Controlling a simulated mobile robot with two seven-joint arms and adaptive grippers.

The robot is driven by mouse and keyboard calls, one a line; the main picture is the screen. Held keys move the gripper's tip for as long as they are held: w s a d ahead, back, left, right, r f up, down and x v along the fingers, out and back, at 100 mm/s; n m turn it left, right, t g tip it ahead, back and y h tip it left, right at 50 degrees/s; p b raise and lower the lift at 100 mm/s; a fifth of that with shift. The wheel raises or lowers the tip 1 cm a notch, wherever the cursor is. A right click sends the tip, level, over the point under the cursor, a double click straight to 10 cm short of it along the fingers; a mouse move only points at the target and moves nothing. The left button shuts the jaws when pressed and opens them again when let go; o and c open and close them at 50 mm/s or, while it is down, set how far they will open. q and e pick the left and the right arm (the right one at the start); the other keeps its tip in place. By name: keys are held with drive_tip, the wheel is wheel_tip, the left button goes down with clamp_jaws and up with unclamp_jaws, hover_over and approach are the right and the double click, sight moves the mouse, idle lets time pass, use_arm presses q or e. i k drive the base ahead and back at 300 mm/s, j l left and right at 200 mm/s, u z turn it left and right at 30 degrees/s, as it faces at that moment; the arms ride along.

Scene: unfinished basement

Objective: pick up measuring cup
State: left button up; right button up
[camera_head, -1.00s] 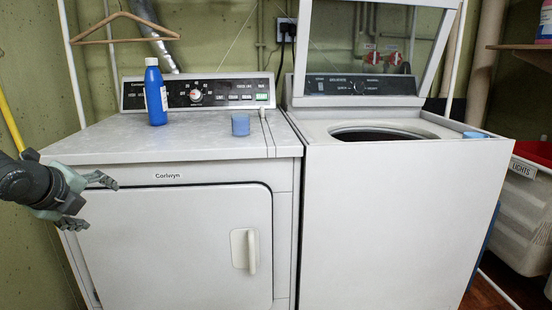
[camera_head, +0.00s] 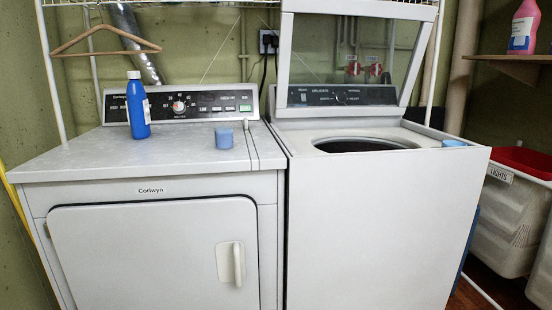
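A small blue cup (camera_head: 223,138), which looks like the measuring cup, stands on top of the white dryer (camera_head: 100,160), right of its middle. Any handle or markings on it are too small to tell. A flat light-blue object (camera_head: 454,143) lies on the right edge of the open washer (camera_head: 380,220); I cannot tell what it is. Neither of my grippers shows in the head view now.
A blue bottle with a white cap (camera_head: 138,106) stands left of the cup. The washer's lid (camera_head: 350,60) is raised. A hanger (camera_head: 105,40) hangs at the left. A pink bottle (camera_head: 523,28) stands on a shelf at the right. The dryer's front top is clear.

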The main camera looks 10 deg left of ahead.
sight(223, 136)
drive_tip(key=i+z, duration=0.45)
drive_tip(key=i+j+z, duration=0.1)
drive_tip(key=i+z, duration=0.15)
drive_tip(key=z, duration=0.2)
drive_tip(key=u, duration=1.65)
